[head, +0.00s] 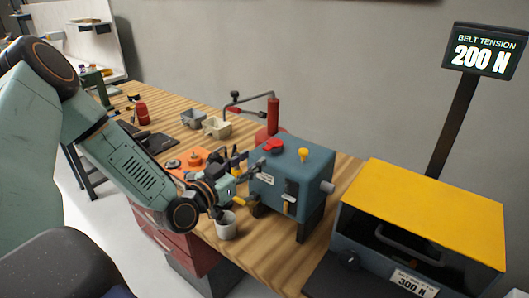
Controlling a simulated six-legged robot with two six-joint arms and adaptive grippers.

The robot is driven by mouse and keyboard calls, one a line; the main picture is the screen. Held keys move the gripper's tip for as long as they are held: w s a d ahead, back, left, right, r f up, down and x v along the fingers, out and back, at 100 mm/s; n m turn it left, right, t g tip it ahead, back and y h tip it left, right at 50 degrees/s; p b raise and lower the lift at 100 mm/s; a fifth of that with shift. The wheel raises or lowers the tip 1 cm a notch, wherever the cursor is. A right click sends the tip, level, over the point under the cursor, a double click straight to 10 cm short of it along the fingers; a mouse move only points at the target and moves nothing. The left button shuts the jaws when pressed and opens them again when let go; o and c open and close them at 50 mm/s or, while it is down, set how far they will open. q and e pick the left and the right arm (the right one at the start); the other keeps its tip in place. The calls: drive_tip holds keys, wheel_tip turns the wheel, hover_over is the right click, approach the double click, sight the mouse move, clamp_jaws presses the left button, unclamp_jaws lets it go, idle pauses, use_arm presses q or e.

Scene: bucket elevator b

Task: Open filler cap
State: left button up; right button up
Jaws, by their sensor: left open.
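A blue gearbox-like housing (312,180) stands on the wooden bench. On its top are a red cap (273,145) near the left edge and a yellow knob (303,154) further right. No readable label shows which is the filler cap. Both look seated on the housing. My right gripper is not in view.
A red hand pump (273,116) stands behind the housing. A yellow-topped unit (425,210) and a "BELT TENSION 200 N" display (485,52) are at right.

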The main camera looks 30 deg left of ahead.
sight(266, 150)
use_arm(q)
drive_tip(key=w, duration=0.2)
drive_tip(key=w+b, duration=0.1)
drive_tip(key=w, duration=0.3)
drive_tip(key=shift+d+f, duration=0.1)
drive_tip(key=shift+d, duration=0.15)
drive_tip(key=shift+w+a+f, duration=0.1)
drive_tip(key=shift+w+a, duration=0.1)
drive_tip(key=shift+w, duration=0.15)
drive_tip(key=shift+c, duration=0.6)
drive_tip(key=shift+s+d, duration=0.1)
drive_tip(key=shift+d, duration=0.05)
drive_tip(key=shift+c, duration=1.4)
clamp_jaws()
